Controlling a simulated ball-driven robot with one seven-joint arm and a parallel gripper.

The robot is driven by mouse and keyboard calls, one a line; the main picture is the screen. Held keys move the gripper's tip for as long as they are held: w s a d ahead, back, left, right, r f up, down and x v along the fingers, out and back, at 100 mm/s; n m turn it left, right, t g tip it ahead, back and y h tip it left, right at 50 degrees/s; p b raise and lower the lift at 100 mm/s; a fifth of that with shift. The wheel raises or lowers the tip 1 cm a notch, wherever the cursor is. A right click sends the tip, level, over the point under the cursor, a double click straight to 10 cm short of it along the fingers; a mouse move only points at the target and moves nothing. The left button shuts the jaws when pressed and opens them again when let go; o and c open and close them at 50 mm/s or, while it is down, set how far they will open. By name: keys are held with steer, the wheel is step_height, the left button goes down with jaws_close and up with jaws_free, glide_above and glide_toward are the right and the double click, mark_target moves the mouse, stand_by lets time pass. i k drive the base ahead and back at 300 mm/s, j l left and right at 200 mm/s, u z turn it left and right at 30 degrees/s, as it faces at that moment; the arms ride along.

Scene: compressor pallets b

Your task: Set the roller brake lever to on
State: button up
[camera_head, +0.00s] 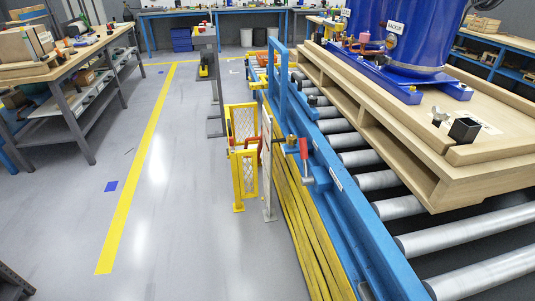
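A small lever with a red grip (304,149) is mounted on the near side of the blue conveyor rail (345,192). It looks like the roller brake lever. Its red grip points up and a grey metal part runs down below it to the rail. My gripper is not in view.
Steel rollers (400,207) carry a wooden pallet (440,165) with a blue tank (400,35). Yellow boards (300,230) run along the rail's foot. A yellow gate (243,150) stands left of the lever. Grey floor (190,200) is free between gate and left workbench (70,60).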

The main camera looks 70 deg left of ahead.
mark_target(307, 181)
steer(key=u, duration=1.5)
